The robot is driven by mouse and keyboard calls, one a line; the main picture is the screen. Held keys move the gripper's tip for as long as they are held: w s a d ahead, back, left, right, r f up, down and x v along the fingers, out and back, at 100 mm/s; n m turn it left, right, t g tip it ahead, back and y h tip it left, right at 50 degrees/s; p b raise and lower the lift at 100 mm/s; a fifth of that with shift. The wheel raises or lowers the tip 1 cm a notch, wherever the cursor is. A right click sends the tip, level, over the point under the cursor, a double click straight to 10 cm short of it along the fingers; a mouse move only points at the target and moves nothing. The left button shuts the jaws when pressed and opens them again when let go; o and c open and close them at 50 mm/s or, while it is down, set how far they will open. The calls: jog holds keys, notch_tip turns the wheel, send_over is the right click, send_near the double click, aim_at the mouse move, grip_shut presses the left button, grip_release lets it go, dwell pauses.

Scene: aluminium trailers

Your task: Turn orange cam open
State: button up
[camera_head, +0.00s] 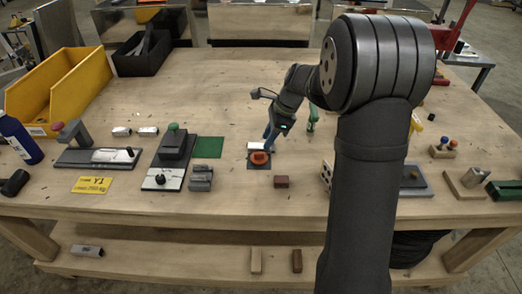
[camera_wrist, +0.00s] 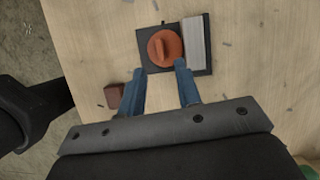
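The orange cam (camera_head: 259,157) is a round knob on a small dark base plate near the middle front of the table. In the wrist view the orange cam (camera_wrist: 165,47) has a raised grip bar running roughly up and down the picture. A light metal block (camera_wrist: 193,42) sits beside it on the same dark plate (camera_wrist: 147,66). My gripper (camera_head: 268,140) is just above and behind the cam in the head view. In the wrist view my gripper (camera_wrist: 163,72) has its two blue fingers apart, with nothing between them, their tips close to the cam's near edge. Contact cannot be told.
A small brown block (camera_head: 281,182) lies in front right of the cam; it also shows in the wrist view (camera_wrist: 115,95). Grey metal pieces (camera_head: 201,178) and a green square (camera_head: 208,147) lie to the left. A yellow bin (camera_head: 90,72) stands at back left. Table behind is mostly clear.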

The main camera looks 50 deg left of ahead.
aim_at(260, 153)
jog(key=x, duration=0.6)
jog(key=shift+f, duration=0.15)
jog(key=shift+c, duration=0.2)
grip_shut()
